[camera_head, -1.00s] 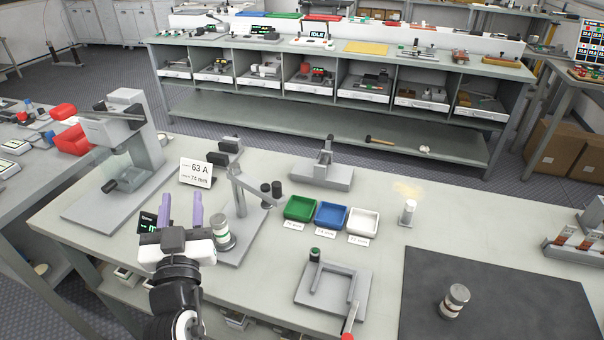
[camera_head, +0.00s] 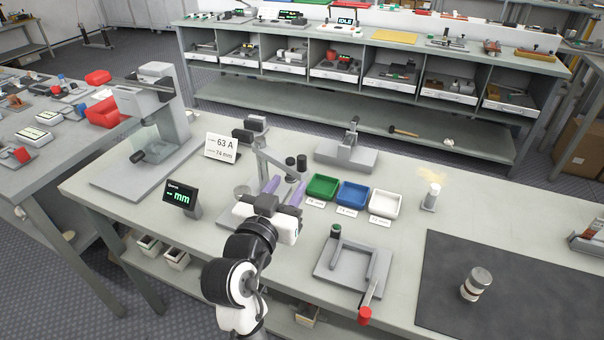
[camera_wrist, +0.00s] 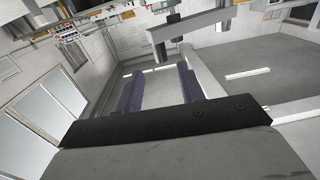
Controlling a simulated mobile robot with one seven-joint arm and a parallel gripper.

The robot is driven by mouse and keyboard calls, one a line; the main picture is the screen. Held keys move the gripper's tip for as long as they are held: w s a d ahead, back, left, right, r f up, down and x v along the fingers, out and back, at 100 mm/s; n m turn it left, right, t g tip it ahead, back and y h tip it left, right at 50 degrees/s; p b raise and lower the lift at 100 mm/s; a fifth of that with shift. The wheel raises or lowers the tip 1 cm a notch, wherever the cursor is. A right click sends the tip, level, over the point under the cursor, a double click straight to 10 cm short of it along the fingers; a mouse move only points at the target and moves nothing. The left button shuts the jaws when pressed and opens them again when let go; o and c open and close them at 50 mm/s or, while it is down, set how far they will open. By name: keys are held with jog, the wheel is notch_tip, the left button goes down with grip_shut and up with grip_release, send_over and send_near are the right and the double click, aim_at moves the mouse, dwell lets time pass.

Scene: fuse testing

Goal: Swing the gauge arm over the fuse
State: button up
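The gauge arm (camera_head: 274,162) is a grey bar on an upright post, with dark cylinders (camera_head: 296,163) at its right end. In the wrist view the bar (camera_wrist: 205,19) crosses above and beyond my fingers. The fuse stands on the gauge base, left of the arm's end; only its grey round top (camera_head: 242,191) shows, the rest hidden behind my gripper. My gripper (camera_head: 279,190) is open, its two purple fingers apart and pointing toward the gauge arm. In the wrist view nothing is clearly held between the fingers (camera_wrist: 160,88); contact with the arm cannot be told.
A display reading mm (camera_head: 181,195) and a sign with 63 A and 74 mm (camera_head: 221,148) stand to the left. Green (camera_head: 322,187), blue (camera_head: 352,197) and white (camera_head: 385,204) trays sit right of the gauge. A grey U-shaped fixture (camera_head: 350,265) lies in front.

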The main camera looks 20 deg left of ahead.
aim_at(300, 165)
jog(key=w+p, duration=0.1)
jog(key=w, duration=0.6)
jog(key=shift+w+r+p, duration=0.2)
jog(key=shift+w+p, duration=0.15)
jog(key=shift+w+f, duration=0.1)
jog(key=shift+w, duration=0.55)
grip_shut()
